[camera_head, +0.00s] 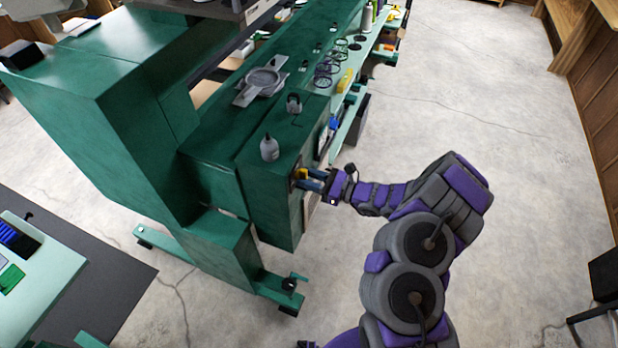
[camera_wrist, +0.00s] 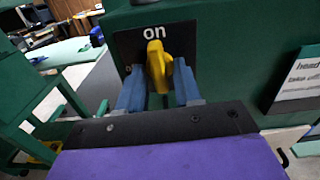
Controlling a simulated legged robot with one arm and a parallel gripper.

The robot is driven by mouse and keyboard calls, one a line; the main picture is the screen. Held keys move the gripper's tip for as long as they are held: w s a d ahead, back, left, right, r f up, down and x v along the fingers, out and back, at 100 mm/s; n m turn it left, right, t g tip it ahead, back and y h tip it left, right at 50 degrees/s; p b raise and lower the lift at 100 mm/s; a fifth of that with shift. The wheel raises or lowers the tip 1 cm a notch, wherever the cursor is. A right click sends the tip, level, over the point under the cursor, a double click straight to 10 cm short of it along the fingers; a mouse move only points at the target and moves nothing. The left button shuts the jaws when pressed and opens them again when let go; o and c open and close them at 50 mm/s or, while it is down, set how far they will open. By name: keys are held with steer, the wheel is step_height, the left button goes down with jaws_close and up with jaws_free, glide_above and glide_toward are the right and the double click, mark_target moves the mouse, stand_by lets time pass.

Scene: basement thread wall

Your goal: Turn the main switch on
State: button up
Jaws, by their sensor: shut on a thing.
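The main switch is a yellow knob (camera_wrist: 157,66) on a black plate (camera_wrist: 126,43) with the white word "on" above it, fixed to the green machine's end face. The knob stands roughly upright in the wrist view, under the word. My gripper (camera_wrist: 159,88) has its two blue fingers on either side of the knob, shut on it. In the head view my gripper (camera_head: 312,180) reaches from the right to the green machine (camera_head: 268,190), and a bit of the yellow knob (camera_head: 301,173) shows at the fingertips.
A white sign (camera_wrist: 300,80) is on the green face right of the switch. A wheeled foot (camera_head: 287,290) sticks out at the base. Concrete floor (camera_head: 480,120) is free to the right.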

steer(key=shift+f+m, duration=0.15)
steer(key=shift+m, duration=0.15)
stand_by(0.4)
steer(key=o, duration=0.7)
steer(key=shift+d, duration=0.1)
steer(key=p+v, duration=0.2)
steer(key=v, duration=1.5)
steer(key=shift+d+p, duration=0.2)
steer(key=shift+p, duration=0.1)
steer(key=shift+a, duration=0.1)
